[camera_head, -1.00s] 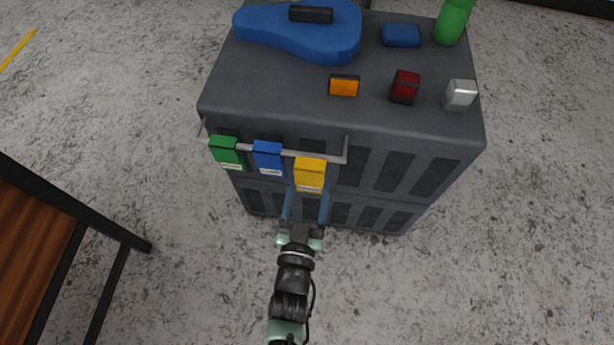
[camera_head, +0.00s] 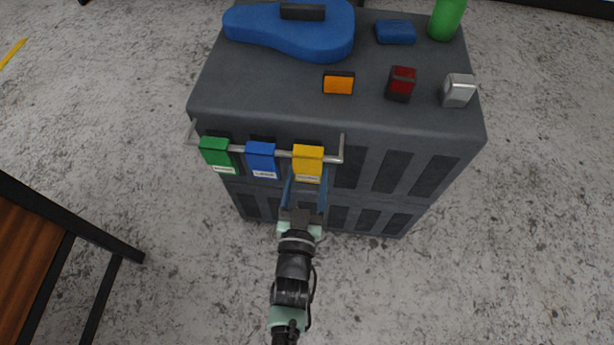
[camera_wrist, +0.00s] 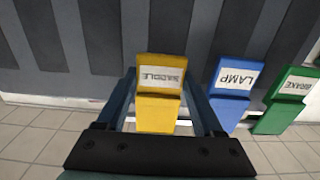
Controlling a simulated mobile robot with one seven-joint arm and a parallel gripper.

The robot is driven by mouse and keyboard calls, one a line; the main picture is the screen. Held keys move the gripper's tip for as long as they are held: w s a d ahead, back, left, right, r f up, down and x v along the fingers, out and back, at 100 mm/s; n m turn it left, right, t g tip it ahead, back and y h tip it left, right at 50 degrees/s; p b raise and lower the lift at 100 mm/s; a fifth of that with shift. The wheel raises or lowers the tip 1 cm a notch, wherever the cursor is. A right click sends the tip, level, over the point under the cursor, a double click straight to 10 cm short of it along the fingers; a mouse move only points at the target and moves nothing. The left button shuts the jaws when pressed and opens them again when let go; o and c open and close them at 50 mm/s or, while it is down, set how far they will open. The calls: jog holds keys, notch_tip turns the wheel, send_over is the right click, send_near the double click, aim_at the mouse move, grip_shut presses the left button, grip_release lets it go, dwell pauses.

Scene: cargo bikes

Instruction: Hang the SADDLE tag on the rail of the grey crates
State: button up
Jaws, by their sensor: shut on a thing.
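The yellow SADDLE tag (camera_head: 308,160) is at the right end of the metal rail (camera_head: 333,158) on the front of the grey crates (camera_head: 300,120). In the wrist view the SADDLE tag (camera_wrist: 158,90) stands between the two blue fingers, its lettering upside down. My gripper (camera_head: 306,184) is shut on it, reaching up from below in the head view. The tag's top covers the rail there; whether its hook rests on the rail I cannot tell. The blue LAMP tag (camera_head: 262,158) and the green BRAKE tag (camera_head: 216,154) hang on the rail to its left.
On the crate top lie a blue case (camera_head: 300,32), an orange block (camera_head: 339,83), a dark red light (camera_head: 401,84), a silver piece (camera_head: 458,91), a blue pouch (camera_head: 395,32) and a green bottle (camera_head: 446,18). A wooden bench (camera_head: 35,270) stands lower left. The floor to the right is clear.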

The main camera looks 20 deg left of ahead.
jog(key=o, duration=1.3)
jog(key=p+v, duration=0.3)
jog(key=v, duration=1)
